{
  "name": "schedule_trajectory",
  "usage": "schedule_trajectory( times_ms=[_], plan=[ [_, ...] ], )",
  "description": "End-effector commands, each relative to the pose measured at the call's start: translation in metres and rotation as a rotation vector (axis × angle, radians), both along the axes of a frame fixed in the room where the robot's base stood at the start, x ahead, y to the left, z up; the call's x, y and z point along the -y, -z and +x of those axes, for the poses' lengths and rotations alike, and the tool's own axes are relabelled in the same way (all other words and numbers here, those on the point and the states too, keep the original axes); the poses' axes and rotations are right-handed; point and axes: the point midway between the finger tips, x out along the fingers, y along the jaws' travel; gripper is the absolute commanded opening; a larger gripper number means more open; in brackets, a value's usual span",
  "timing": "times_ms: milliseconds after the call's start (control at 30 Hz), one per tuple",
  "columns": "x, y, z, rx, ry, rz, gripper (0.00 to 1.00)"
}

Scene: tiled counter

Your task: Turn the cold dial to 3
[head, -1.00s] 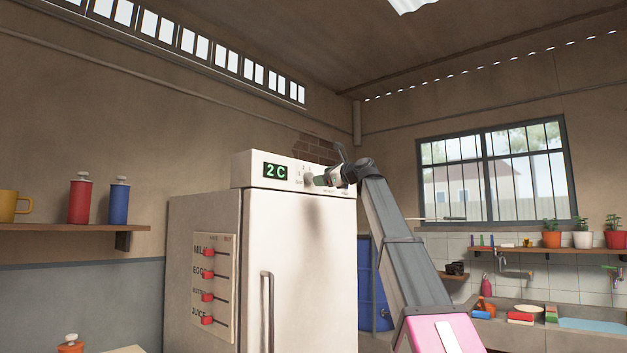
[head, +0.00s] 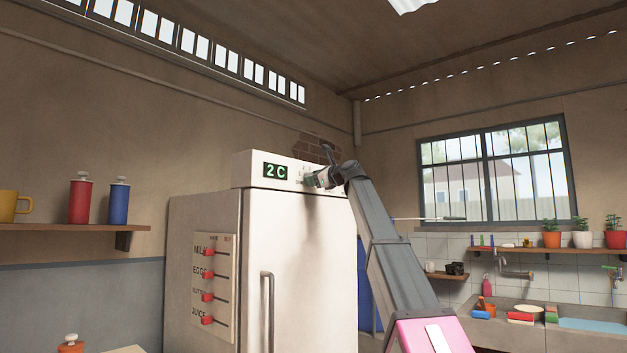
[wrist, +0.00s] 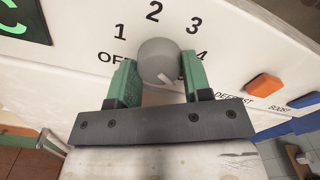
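The cold dial (wrist: 158,58) is a round grey knob on the white front panel of the fridge's top. Printed marks OFF, 1, 2, 3 and a partly covered 4 surround it in the wrist view. A pale line shows on its lower right; I cannot tell whether this is its pointer. My gripper (wrist: 160,72) has its green fingers on either side of the dial, with hardly any gap visible; I cannot tell if they grip it. In the head view my gripper (head: 309,180) covers the dial. The green display (head: 276,171) reads 2 C.
The white fridge (head: 298,250) has a door handle and a panel of red sliders (head: 207,294) at its left. An orange button (wrist: 264,84) labelled DEFROST and a blue button (wrist: 303,102) labelled BOOST sit right of the dial. Air above the fridge is clear.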

Motion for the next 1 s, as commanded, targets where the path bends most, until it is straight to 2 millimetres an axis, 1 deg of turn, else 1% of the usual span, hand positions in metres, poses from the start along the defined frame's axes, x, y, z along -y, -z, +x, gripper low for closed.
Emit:
schedule_trajectory(
  times_ms=[267, 467, 1000],
  plan=[
    [0.0, 0.0, -0.0003, 0.03, -0.001, -0.024, 0.21],
    [0.0001, -0.0002, -0.0002, 0.115, -0.001, -0.09, 0.21],
    [0.0005, -0.0009, 0.0001, 0.505, -0.001, -0.395, 0.21]
  ],
)
